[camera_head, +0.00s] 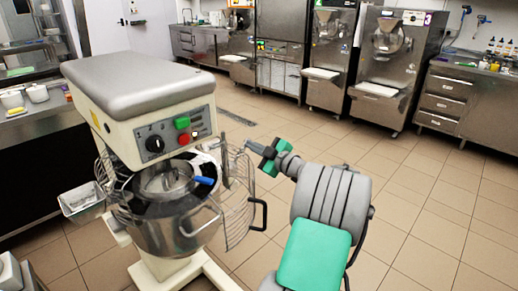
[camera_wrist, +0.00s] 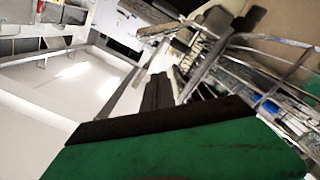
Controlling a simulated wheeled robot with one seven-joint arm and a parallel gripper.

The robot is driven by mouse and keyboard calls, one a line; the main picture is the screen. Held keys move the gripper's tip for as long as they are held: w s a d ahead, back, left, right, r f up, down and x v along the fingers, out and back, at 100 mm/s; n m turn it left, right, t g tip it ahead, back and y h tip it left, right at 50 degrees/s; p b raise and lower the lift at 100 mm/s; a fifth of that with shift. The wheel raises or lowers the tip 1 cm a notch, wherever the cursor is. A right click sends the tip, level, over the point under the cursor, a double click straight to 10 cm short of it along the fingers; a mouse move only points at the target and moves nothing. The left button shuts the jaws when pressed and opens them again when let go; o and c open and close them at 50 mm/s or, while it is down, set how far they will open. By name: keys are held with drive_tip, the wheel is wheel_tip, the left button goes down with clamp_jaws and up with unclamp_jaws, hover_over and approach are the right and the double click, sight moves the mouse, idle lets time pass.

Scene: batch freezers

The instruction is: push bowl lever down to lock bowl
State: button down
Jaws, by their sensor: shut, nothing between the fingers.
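A planetary mixer (camera_head: 140,110) stands at the left in the head view, with a steel bowl (camera_head: 175,230) under its head. A blue-tipped handle (camera_head: 204,181) shows at the bowl's rim behind the wire guard; a blue piece also shows through wires in the wrist view (camera_wrist: 268,106). I cannot tell for sure whether it is the bowl lever. My gripper (camera_head: 248,145) is shut and empty, to the right of the guard and apart from the blue handle. In the wrist view its dark fingers (camera_wrist: 158,90) are together, with guard wires to their right.
The wire guard (camera_head: 238,195) with a black handle stands open between my arm and the bowl. A small metal tray (camera_head: 82,203) sticks out at the mixer's left. Steel machines (camera_head: 385,65) line the back wall. The tiled floor (camera_head: 420,200) at right is clear.

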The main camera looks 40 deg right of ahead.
drive_tip(key=w+d+f, duration=0.2)
drive_tip(key=w+f, duration=0.1)
drive_tip(key=w, duration=0.2)
drive_tip(key=shift+w+d+p, duration=0.25)
drive_tip(key=shift+d+p, duration=0.1)
drive_tip(key=shift+p, duration=0.1)
